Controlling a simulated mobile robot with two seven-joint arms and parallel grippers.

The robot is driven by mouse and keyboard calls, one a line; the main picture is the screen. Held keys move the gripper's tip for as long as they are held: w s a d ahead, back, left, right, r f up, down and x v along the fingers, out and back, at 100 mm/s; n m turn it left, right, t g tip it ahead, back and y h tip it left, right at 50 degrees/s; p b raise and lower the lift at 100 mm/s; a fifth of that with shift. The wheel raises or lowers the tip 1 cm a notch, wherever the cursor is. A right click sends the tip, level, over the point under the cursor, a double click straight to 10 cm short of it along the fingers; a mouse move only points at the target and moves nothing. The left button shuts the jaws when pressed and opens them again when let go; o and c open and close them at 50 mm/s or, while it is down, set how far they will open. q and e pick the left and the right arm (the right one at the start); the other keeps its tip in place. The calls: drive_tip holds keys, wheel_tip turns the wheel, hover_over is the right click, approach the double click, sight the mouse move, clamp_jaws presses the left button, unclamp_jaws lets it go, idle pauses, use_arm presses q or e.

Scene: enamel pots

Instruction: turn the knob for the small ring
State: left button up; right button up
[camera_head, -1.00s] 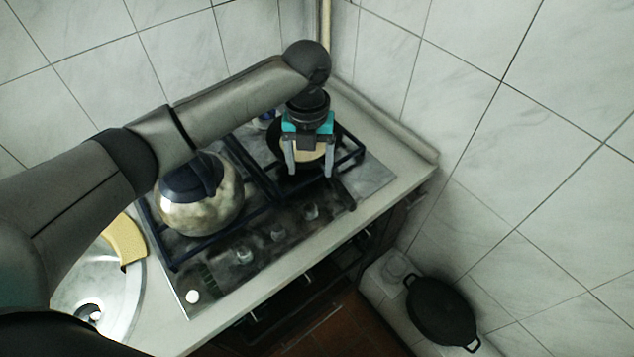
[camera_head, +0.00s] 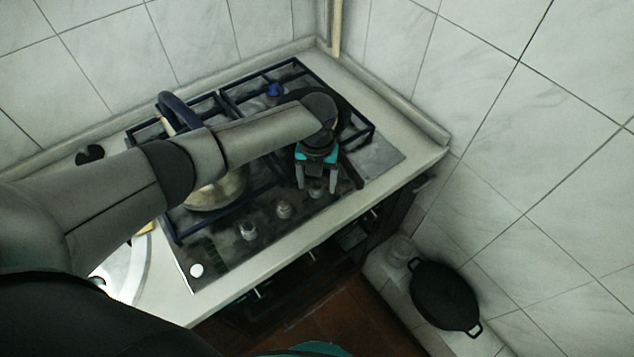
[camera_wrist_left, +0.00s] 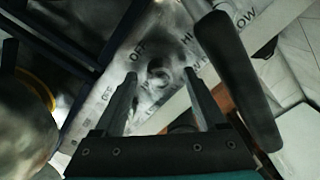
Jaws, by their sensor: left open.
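The cooktop (camera_head: 222,258) has a row of metal knobs along its front. The right knob (camera_head: 317,189), the middle knob (camera_head: 283,209) and the left knob (camera_head: 248,230) show in the head view. My left gripper (camera_head: 317,187) is open, pointing down over the right knob. In the left wrist view a round metal knob (camera_wrist_left: 158,74) lies between the open fingertips, with "OFF" and "HI" printed near it. I cannot tell whether the fingers touch it. The ring behind the gripper is mostly hidden by my arm and a dark pan (camera_head: 345,112).
The pan's dark handle (camera_wrist_left: 238,75) reaches close beside the gripper on the right in the wrist view. A metal kettle (camera_head: 218,192) stands left, partly behind my arm. A white button (camera_head: 196,270) is at the cooktop's front left. A black pot (camera_head: 444,297) stands lower right.

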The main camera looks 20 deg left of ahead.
use_arm(q)
drive_tip(key=shift+f, duration=0.25)
clamp_jaws()
idle(0.5)
